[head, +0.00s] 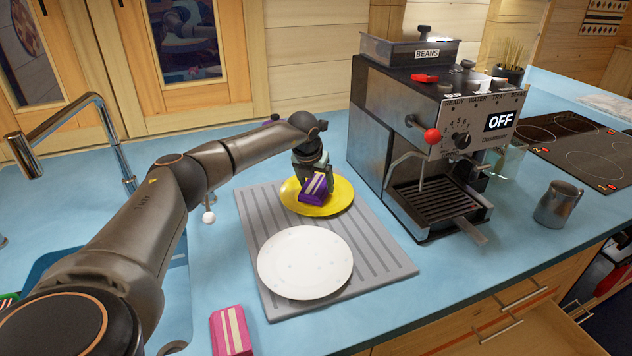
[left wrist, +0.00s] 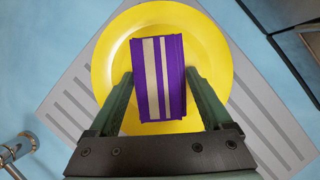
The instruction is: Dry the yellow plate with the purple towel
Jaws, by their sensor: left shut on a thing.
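The yellow plate (head: 341,198) lies on the grey ribbed drying mat, behind the white plate. It also shows in the left wrist view (left wrist: 215,65), filling the middle. The purple towel (head: 315,190), folded into a block with pale stripes, is over the yellow plate. In the left wrist view the towel (left wrist: 175,75) sits between the two fingers. My left gripper (head: 312,172) points down at the plate and is shut on the towel. Whether the towel presses on the plate is hard to tell. My right gripper is not in view.
A white plate (head: 304,262) lies on the front of the drying mat (head: 383,262). A pink striped folded towel (head: 231,331) lies at the counter's front edge. A coffee machine (head: 410,130) stands close on the right, with a metal jug (head: 556,205) beyond. A sink tap (head: 70,128) stands at left.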

